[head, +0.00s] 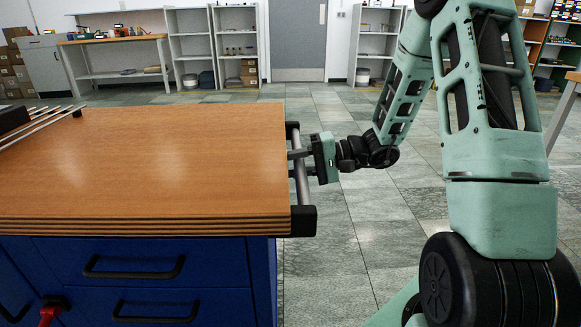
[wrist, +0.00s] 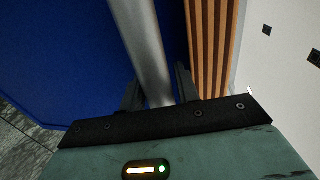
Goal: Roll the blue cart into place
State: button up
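The blue cart (head: 262,275) with a wooden top (head: 160,165) fills the left of the head view. A grey bar handle (head: 301,170) in black end brackets runs along its right end. My gripper (head: 298,164) reaches in from the right at this handle. In the wrist view the handle bar (wrist: 148,50) passes between the two dark fingers (wrist: 158,92), which stand close on either side of it. The blue side panel (wrist: 70,50) and the layered edge of the top (wrist: 208,50) show behind the bar.
Grey tiled floor (head: 375,210) is open to the right of and behind the cart. A workbench (head: 115,45), shelves (head: 190,45) and a grey door (head: 297,38) stand along the far wall. Thin rods (head: 40,125) lie on the top's left end.

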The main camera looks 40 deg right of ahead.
grip_shut()
jog(key=shift+f+v, duration=0.1)
jog(key=shift+v, duration=0.5)
jog(key=shift+f+v, duration=0.15)
jog(key=shift+v, duration=0.45)
grip_release()
jog(key=shift+d, duration=0.15)
jog(key=p+v, duration=0.2)
jog(key=v, duration=1.5)
jog(key=shift+p, duration=0.3)
jog(key=shift+s+d, duration=0.15)
jog(key=shift+d, duration=0.05)
